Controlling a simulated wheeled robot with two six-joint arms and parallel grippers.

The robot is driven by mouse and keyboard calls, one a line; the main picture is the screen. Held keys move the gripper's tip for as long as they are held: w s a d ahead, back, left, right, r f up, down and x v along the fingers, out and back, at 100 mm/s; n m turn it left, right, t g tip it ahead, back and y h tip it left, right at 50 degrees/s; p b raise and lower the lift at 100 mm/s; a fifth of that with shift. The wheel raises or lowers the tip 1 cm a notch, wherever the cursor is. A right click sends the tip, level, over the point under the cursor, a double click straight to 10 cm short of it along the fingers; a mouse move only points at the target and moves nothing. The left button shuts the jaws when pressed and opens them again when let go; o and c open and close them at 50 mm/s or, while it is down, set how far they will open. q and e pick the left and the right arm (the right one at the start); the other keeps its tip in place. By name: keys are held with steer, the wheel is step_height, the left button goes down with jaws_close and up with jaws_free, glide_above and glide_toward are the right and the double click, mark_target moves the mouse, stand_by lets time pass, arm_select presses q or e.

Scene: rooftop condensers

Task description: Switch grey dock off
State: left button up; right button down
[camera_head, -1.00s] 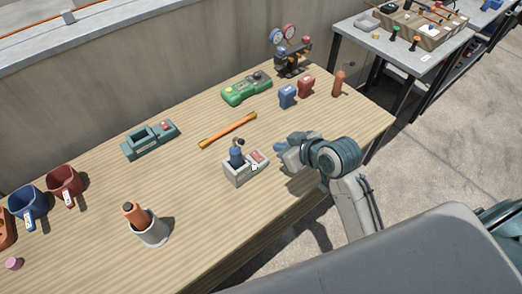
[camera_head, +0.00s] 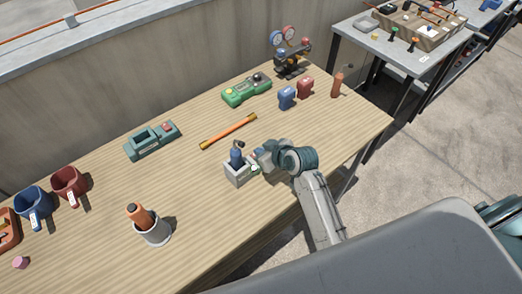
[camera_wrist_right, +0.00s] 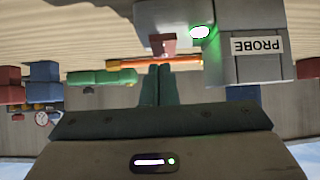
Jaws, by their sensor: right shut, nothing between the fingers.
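The grey dock (camera_head: 237,178) stands near the front edge of the wooden table, with a blue-handled tool (camera_head: 237,156) upright in it. In the right wrist view the dock (camera_wrist_right: 250,70) shows upside down, with a "PROBE" label, a lit green lamp (camera_wrist_right: 202,31) and a red switch (camera_wrist_right: 163,43). My right gripper (camera_head: 258,157) is at the dock's right end and hides most of its switch side. In the wrist view its fingers (camera_wrist_right: 159,70) are shut and empty, tips close to the red switch; I cannot tell whether they touch it. My left gripper is not in view.
A teal dock (camera_head: 152,142), an orange rod (camera_head: 228,132) and a green device (camera_head: 246,90) lie behind. A grey cup (camera_head: 153,231) with an orange-handled tool stands front left. Blue (camera_head: 287,98) and red (camera_head: 305,88) items stand back right. The table's left middle is clear.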

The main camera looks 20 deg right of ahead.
steer(key=shift+f, duration=0.3)
steer(key=shift+w+f, duration=0.1)
steer(key=shift+f, duration=0.05)
stand_by(0.4)
steer(key=shift+w+a+r+p, duration=0.15)
steer(key=shift+w+a+p, duration=0.1)
steer(key=shift+w, duration=0.1)
steer(key=shift+w+a+r+p, duration=0.1)
steer(key=shift+w+p, duration=0.15)
steer(key=shift+w, duration=0.1)
